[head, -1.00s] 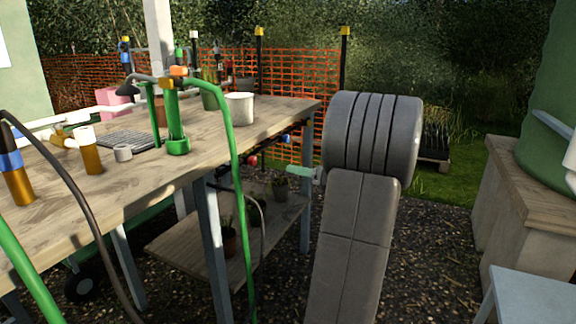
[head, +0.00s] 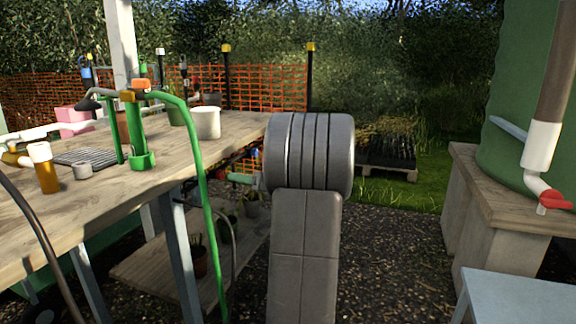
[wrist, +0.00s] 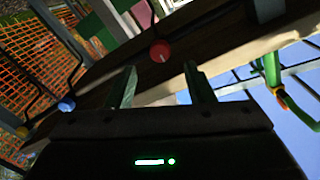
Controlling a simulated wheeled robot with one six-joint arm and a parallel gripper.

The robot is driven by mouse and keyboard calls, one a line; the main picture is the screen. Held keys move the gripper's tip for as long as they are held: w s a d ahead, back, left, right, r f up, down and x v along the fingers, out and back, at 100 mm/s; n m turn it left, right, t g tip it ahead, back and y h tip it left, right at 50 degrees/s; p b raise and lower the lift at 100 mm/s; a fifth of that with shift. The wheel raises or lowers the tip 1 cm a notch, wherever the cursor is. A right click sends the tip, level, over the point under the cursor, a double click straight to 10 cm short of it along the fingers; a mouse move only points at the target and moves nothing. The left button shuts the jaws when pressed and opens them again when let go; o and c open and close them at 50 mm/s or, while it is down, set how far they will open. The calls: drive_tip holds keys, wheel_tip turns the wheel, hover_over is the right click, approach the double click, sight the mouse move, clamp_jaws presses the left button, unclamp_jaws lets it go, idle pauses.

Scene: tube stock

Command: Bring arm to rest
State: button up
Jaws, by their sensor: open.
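My arm, grey with a ribbed round joint, stands upright in the middle of the head view, beside the right end of the wooden workbench (head: 235,135). My gripper (wrist: 160,70) shows in the wrist view as two green fingers, spread apart with nothing between them. A red round knob (wrist: 160,51) is seen just beyond the fingertips, by the dark board edge. In the head view the gripper is mostly hidden behind my arm; only a small greenish part shows left of it, below the bench top.
Potted plants stand on a lower shelf (head: 150,273). A green tank (head: 525,150) on a block base and a blue-grey table (head: 520,298) are at right. Gravel between is clear.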

sight(223, 175)
drive_tip(key=b+x, duration=0.1)
drive_tip(key=x, duration=0.4)
drive_tip(key=shift+a, duration=0.2)
drive_tip(key=shift+d, duration=0.1)
